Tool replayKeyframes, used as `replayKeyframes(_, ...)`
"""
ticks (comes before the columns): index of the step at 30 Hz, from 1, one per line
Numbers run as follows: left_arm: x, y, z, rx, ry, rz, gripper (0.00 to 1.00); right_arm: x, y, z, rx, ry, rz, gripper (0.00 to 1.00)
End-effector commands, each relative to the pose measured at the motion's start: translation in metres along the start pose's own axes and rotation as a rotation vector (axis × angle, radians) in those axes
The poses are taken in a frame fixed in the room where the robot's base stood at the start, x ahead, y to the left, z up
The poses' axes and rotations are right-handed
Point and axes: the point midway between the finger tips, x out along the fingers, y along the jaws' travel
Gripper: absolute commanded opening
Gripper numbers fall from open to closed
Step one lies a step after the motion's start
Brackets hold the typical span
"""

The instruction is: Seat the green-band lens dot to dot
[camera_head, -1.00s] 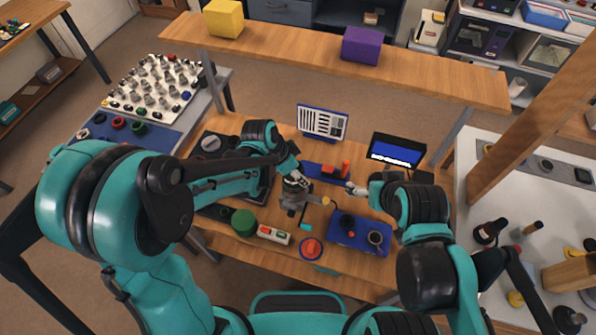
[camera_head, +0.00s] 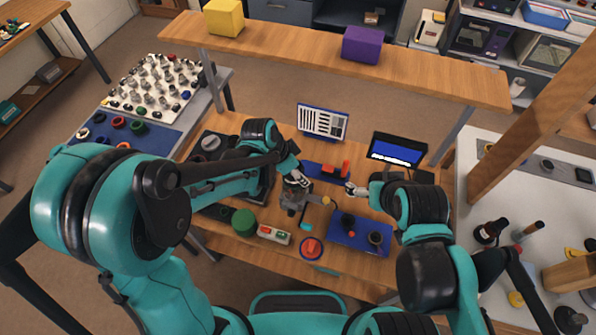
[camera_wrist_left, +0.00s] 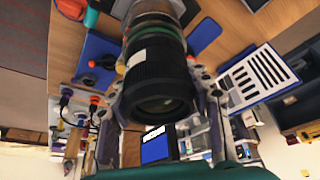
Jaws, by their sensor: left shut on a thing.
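My left gripper (camera_wrist_left: 160,95) is shut on a black ribbed lens barrel (camera_wrist_left: 155,85), with one finger on each side of it. The barrel has a white label and a thin greenish band near its far end, where a clear or metallic part (camera_wrist_left: 155,15) begins. In the head view my left gripper (camera_head: 297,181) is at a grey fixture (camera_head: 291,198) mid-table; the barrel is too small there to make out. No alignment dots can be made out. My right gripper (camera_head: 357,189) hovers right of the fixture, its fingers too small to read.
A blue mat (camera_head: 340,241) with black round parts lies front right. A green cylinder (camera_head: 243,222), a box with red and green spots (camera_head: 273,234) and a red piece on a blue disc (camera_head: 311,248) line the front. A striped chart (camera_head: 323,121) and a screen (camera_head: 397,150) stand behind.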

Motion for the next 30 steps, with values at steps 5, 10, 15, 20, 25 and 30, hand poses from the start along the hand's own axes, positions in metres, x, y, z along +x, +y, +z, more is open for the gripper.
replayKeyframes(5, -0.0001, 0.0, -0.0002, 0.0, 0.0, 0.0, 0.08, 0.0002, 0.0, 0.0002, 0.0, 0.0, 0.0, 0.88)
replayKeyframes(10, -0.0001, 0.0, -0.0002, 0.0, 0.0, 0.0, 0.08, 0.0002, 0.0, 0.0001, 0.0, 0.0, 0.0, 0.88)
replayKeyframes(15, 0.0007, 0.0, 0.0001, 0.0, 0.0, 0.0, 0.08, 0.001, 0.0, 0.0007, 0.0, 0.0, 0.0, 0.88)
replayKeyframes(20, 0.0043, -0.0001, 0.0016, 0.0, 0.0, 0.0, 0.08, 0.0046, 0.0, 0.0033, 0.0, 0.0, 0.0, 0.88)
replayKeyframes(25, 0.0068, -0.0001, 0.0026, 0.0, 0.0, 0.0, 0.08, 0.0072, 0.0, 0.0051, 0.0, 0.0, 0.0, 0.88)
replayKeyframes(30, 0.0062, -0.0001, 0.0023, 0.0, 0.0, 0.0, 0.08, 0.0066, 0.0, 0.0047, 0.0, 0.0, 0.0, 0.88)
